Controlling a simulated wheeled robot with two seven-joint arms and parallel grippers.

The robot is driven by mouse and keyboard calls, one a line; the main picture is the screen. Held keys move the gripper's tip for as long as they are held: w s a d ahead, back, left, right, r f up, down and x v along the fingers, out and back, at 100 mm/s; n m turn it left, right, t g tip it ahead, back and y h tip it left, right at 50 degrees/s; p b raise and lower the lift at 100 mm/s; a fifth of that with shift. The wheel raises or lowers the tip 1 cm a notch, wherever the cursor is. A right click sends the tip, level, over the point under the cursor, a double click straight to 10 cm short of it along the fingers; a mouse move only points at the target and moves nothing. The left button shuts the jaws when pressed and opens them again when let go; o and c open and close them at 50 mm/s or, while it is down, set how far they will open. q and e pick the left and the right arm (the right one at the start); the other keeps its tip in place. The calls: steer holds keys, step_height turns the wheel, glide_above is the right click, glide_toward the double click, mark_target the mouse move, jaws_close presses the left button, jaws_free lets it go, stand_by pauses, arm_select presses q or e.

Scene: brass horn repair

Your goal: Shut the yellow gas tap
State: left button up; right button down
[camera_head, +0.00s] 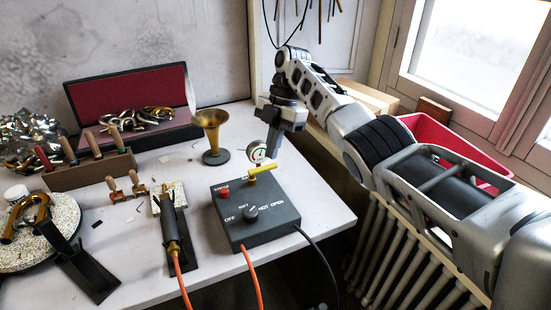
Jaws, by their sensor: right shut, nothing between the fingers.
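The yellow gas tap (261,170) is a short bar on the back of the dark grey control box (262,232). Its handle lies roughly left to right in the picture. My right gripper (274,156) points down just above and behind the tap's right end. It is shut and holds nothing. I cannot tell whether its fingertips touch the tap. My left gripper is not in view.
A round gauge (257,151) stands just behind the tap. A brass horn bell (211,130) stands to the left. A torch (170,222) lies on a stand with an orange hose.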

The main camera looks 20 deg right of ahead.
steer(key=shift+a+v, duration=0.15)
steer(key=shift+v, duration=0.7)
steer(key=shift+a+v, duration=0.2)
steer(key=shift+v, duration=0.6)
steer(key=shift+r, duration=0.1)
steer(key=shift+w, duration=0.1)
